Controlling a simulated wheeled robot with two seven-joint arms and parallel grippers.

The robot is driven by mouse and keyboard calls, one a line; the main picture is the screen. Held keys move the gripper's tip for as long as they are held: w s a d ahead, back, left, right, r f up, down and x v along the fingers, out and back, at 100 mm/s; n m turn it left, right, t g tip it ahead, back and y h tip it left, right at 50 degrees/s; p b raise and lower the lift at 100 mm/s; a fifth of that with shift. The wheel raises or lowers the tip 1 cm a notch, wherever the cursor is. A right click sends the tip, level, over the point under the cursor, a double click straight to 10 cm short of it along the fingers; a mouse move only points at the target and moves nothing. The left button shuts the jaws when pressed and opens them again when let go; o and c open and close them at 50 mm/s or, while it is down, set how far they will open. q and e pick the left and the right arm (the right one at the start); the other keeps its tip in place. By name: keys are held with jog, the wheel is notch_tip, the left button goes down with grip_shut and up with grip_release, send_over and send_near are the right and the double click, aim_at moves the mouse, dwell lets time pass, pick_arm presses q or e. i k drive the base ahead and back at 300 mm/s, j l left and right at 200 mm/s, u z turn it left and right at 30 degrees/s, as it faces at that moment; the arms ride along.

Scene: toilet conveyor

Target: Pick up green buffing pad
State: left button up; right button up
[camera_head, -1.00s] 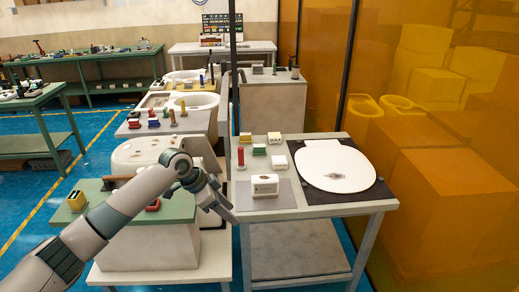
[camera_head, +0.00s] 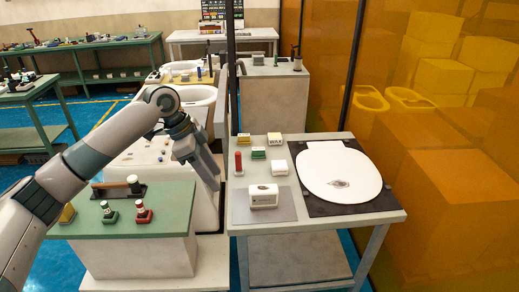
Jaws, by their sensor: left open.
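A small green pad with a knob handle (camera_head: 109,214) stands on the green-topped bench at the lower left, next to a similar red pad (camera_head: 143,214). It looks like the green buffing pad. A green block with a pale lower part (camera_head: 258,153) also lies on the grey table at the right. My left gripper (camera_head: 212,182) is open and empty, pointing down to the right, between the green bench and the grey table. It is up and right of the green pad, apart from it. My right gripper is not in view.
A white toilet lid (camera_head: 340,172) lies on a dark mat on the grey table (camera_head: 318,221). A white box (camera_head: 263,197), a red cylinder (camera_head: 239,162) and small blocks sit left of it. A wooden-handled tool (camera_head: 118,184) lies behind the green pad. The green benchtop (camera_head: 175,212) is clear at right.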

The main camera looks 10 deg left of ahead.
aim_at(258, 154)
jog(key=i, duration=1.6)
